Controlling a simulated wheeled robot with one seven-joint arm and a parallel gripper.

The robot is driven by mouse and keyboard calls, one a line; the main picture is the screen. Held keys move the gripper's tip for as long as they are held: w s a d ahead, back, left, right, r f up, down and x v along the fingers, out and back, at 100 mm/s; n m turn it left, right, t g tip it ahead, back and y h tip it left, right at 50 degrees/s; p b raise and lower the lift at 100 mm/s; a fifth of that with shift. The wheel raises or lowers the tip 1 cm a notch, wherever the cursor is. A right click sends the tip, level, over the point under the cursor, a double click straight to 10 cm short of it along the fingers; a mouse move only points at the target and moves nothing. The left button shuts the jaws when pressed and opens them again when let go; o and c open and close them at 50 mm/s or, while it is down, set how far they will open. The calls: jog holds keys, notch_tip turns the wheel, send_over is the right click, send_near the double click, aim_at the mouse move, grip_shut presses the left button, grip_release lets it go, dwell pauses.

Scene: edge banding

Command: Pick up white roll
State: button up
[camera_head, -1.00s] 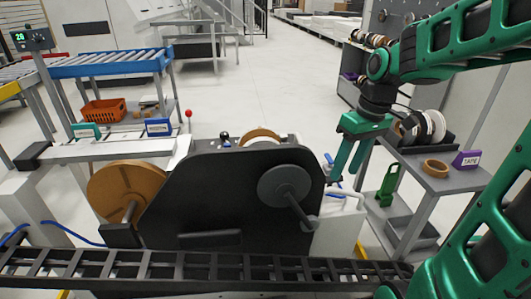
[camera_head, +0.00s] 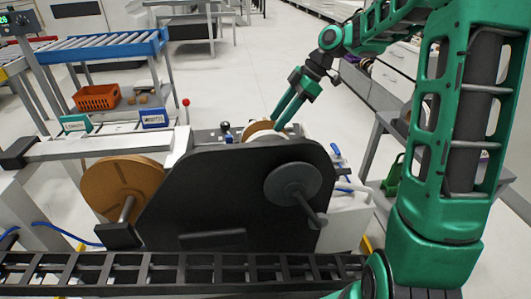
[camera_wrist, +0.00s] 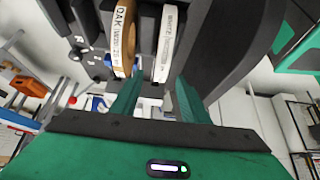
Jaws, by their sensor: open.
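The white roll (camera_wrist: 168,38) shows edge-on in the wrist view, with dark lettering on its rim. It stands beside a tan roll (camera_wrist: 124,35) marked OAK, in the black machine (camera_head: 225,205). My gripper (camera_wrist: 159,84) is open and empty, its two green fingers pointing at the rolls. The white roll lies ahead, between the lines of the fingers; the left finger is close to the oak roll. In the head view my gripper (camera_head: 278,121) is over the top of the machine, near the tan roll (camera_head: 256,128). The machine's black panel hides the lower rolls.
A large brown roll (camera_head: 122,188) sits on the machine's left side and a grey disc (camera_head: 292,184) on its front. A dark conveyor (camera_head: 180,269) runs along the front. A blue-edged roller table (camera_head: 110,48) with an orange basket (camera_head: 97,97) stands back left. A grey shelf (camera_head: 384,118) is at right.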

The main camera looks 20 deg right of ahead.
aim_at(269, 131)
jog(key=shift+x, duration=3.4)
grip_shut()
